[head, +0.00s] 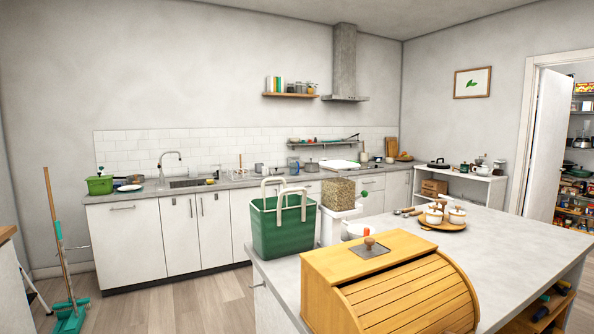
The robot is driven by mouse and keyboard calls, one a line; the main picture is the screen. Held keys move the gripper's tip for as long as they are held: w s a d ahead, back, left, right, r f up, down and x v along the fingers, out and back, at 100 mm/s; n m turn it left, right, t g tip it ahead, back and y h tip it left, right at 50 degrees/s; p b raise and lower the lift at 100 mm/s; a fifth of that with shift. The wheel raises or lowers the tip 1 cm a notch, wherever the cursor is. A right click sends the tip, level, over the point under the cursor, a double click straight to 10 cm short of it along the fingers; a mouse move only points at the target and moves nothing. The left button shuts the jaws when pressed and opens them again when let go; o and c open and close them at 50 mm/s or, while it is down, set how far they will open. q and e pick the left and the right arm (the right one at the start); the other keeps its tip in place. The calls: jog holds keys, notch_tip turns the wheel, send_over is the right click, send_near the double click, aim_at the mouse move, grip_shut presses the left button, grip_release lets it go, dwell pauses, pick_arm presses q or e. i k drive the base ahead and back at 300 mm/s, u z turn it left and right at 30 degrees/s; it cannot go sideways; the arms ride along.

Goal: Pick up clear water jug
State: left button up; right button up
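I cannot make out a clear water jug for certain. A small see-through container with blue edges (293,166) stands on the far counter, to the right of the sink; it is too small to tell whether it is the jug. Neither of my grippers is in view.
The near island (510,238) holds a green basket (283,228) with white handles, a wooden bread box (390,285) and a round tray with white jars. The far counter has a sink (187,183). A broom (66,270) stands at the left. Wooden floor between is clear.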

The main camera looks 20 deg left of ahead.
aim_at(295, 165)
jog(key=u, duration=1.85)
jog(key=i, duration=5.05)
jog(key=z, duration=2.75)
